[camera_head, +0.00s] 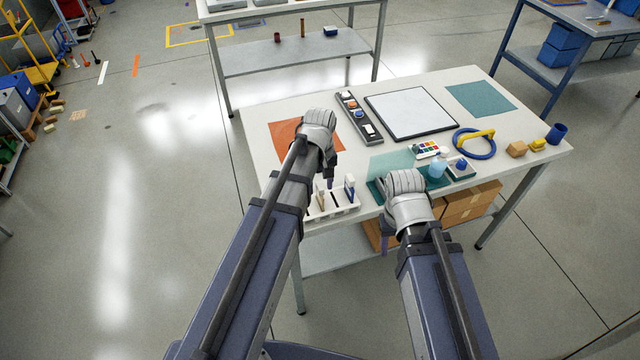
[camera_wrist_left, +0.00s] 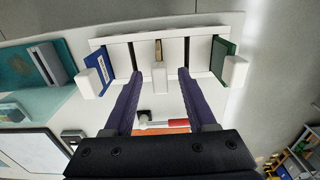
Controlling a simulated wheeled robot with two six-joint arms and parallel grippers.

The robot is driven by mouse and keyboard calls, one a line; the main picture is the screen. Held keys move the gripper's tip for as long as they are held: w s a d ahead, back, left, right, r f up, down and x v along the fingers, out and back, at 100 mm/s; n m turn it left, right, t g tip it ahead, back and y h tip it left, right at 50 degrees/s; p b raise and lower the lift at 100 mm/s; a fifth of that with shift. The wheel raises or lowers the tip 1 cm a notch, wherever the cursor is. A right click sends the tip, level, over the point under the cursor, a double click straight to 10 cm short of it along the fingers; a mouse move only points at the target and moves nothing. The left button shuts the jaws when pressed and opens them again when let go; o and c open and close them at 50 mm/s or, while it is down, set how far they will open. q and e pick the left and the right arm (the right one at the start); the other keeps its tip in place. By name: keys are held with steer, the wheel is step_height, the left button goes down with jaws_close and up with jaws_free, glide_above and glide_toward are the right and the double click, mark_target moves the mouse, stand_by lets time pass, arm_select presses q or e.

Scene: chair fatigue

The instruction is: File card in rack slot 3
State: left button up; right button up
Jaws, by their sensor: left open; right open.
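The white rack (camera_head: 345,209) stands at the near left of the table with upright cards in it. In the left wrist view the rack (camera_wrist_left: 200,42) fills the top, with a blue card (camera_wrist_left: 93,72) at its left end, a thin tan card (camera_wrist_left: 158,48) in the middle and a green card (camera_wrist_left: 222,58) at its right end. My left gripper (camera_wrist_left: 160,74) is open, its purple fingers apart on either side of the tan card's line; in the head view the gripper (camera_head: 329,183) is just above the rack. My right gripper (camera_head: 385,242) is open at the table's front edge, its fingers mostly hidden.
An orange mat (camera_head: 283,137), a dark tray (camera_head: 350,105) and a white board (camera_head: 410,110) lie behind.

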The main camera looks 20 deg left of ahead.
arm_select(q)
step_height(320, 180, up, 7)
steer(key=p, duration=0.6)
steer(key=shift+d+f, duration=0.1)
stand_by(0.3)
steer(key=s+d+f+m+y+b, duration=0.1)
steer(key=s+d+f+m+b, duration=0.2)
steer(key=s+d+m, duration=0.7)
steer(key=s, duration=0.4)
steer(key=shift+s+d+f+m+b, duration=0.15)
steer(key=shift+f+m+b, duration=0.15)
steer(key=shift+f+b, duration=0.05)
